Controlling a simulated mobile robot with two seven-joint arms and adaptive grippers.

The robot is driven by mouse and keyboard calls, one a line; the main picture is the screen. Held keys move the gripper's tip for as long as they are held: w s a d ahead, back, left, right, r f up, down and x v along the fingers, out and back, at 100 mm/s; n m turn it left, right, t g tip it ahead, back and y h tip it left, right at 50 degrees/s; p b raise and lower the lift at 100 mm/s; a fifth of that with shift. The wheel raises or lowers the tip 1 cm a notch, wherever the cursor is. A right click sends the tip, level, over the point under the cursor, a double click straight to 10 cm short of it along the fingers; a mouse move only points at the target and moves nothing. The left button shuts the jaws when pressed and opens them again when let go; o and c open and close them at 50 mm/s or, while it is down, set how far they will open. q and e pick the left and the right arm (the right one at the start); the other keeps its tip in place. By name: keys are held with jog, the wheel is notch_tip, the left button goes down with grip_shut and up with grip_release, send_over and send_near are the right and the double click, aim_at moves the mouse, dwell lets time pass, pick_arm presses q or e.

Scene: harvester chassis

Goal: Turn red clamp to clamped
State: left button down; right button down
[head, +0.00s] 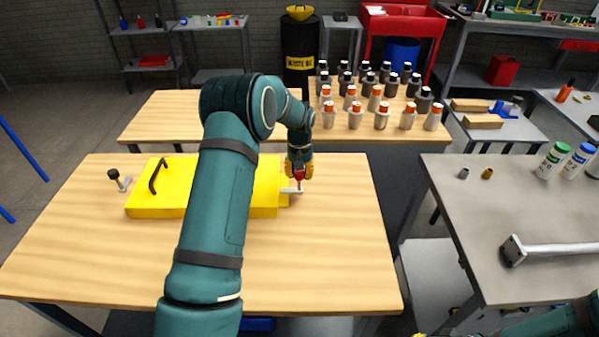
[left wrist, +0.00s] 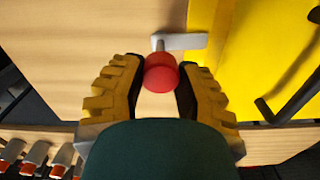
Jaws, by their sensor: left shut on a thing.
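The red clamp has a round red knob (head: 299,175) and a grey lever (head: 291,190) at the right end of the yellow chassis panel (head: 267,195). My left gripper (head: 299,168) is shut on the red knob from above. In the left wrist view the knob (left wrist: 160,73) sits between the two yellow fingers, and the grey lever (left wrist: 183,41) reaches from beside it over the edge of the yellow panel. My right arm shows at the bottom right; only small yellow bits of its gripper (head: 432,335) show at the lower edge.
A clamp with a black knob (head: 113,174) stands left of the panel. A black handle (head: 154,178) rises from the panel. The wooden table (head: 330,260) is clear in front and at right. Several bottles (head: 381,115) stand behind. A hammer (head: 550,250) lies on the grey table.

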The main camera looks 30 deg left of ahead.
pick_arm(q)
jog(key=shift+m, duration=0.4)
jog(key=c, duration=0.6)
grip_release()
jog(key=shift+f, duration=0.1)
notch_tip(320, 180, up, 12)
dwell(0.6)
